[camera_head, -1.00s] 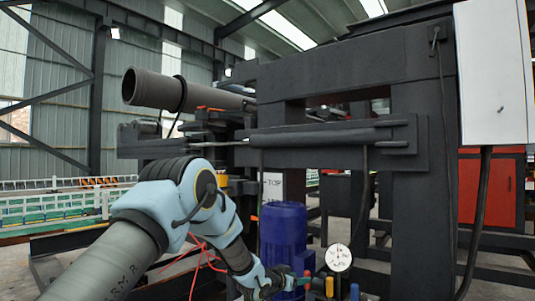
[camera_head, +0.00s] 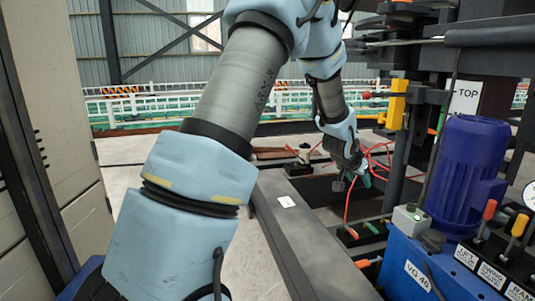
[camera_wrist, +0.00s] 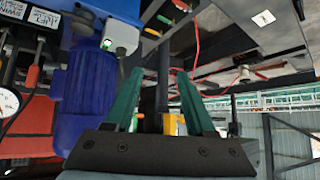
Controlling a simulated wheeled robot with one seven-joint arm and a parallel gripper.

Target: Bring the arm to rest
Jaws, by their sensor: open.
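My gripper (camera_head: 352,183) hangs at the end of my arm in the head view, left of the blue motor (camera_head: 462,165) and over the dark machine frame. In the wrist view my gripper (camera_wrist: 160,92) shows two green fingers spread apart. Nothing is between the fingertips. The same blue motor (camera_wrist: 85,105) is at the left of the wrist view, apart from the fingers.
A blue hydraulic unit (camera_head: 395,262) with levers stands at the front right. Red hoses (camera_head: 372,160) run close to my gripper. A grey cabinet (camera_head: 55,150) stands at the left. A dark beam (camera_head: 300,235) crosses the middle. Bare floor lies left of it.

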